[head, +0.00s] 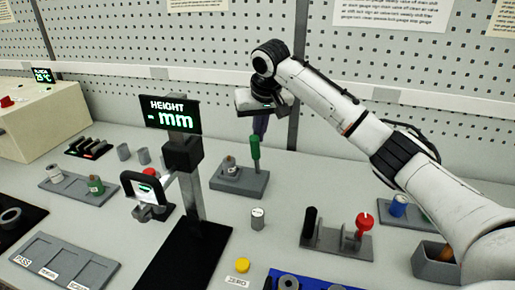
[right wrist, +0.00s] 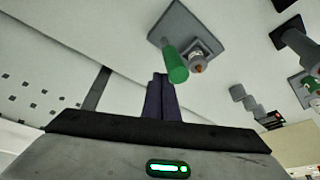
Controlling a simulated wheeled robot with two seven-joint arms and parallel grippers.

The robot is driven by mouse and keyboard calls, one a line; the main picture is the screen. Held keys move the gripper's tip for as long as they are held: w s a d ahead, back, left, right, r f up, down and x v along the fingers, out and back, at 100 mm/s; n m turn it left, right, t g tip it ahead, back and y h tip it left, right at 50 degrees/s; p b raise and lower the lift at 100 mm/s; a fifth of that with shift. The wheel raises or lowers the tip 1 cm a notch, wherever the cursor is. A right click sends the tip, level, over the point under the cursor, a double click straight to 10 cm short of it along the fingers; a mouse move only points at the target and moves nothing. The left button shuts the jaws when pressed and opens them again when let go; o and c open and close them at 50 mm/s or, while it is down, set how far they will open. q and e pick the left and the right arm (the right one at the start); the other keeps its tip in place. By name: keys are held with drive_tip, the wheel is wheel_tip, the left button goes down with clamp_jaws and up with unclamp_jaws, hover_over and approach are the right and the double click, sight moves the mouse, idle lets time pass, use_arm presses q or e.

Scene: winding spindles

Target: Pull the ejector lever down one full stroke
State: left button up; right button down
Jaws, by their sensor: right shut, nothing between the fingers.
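A green-handled upright lever (head: 255,152) stands on a grey base (head: 228,188), with a small grey spindle (head: 230,164) beside it on the same base. In the right wrist view the green handle (right wrist: 174,66) shows just past my fingertips, near the spindle (right wrist: 198,56). My right gripper (head: 260,130) is shut and empty, pointing down above and slightly behind the green handle. Its dark fingers are together in the right wrist view (right wrist: 160,90). I cannot tell whether they touch the handle; it stands upright. My left gripper is not in view.
A height gauge (head: 182,150) on a post stands left of the lever. A fixture with a black handle and red knob (head: 364,221) stands at the right. A lone grey cylinder (head: 258,218) and yellow button (head: 242,265) are in front. Trays (head: 60,262) lie at left.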

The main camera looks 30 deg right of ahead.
drive_tip(key=shift+s+a, duration=0.2)
drive_tip(key=shift+a, duration=0.05)
drive_tip(key=shift+s+a+f, duration=0.1)
drive_tip(key=shift+s+a, duration=0.45)
drive_tip(key=shift+a, duration=0.05)
idle(0.4)
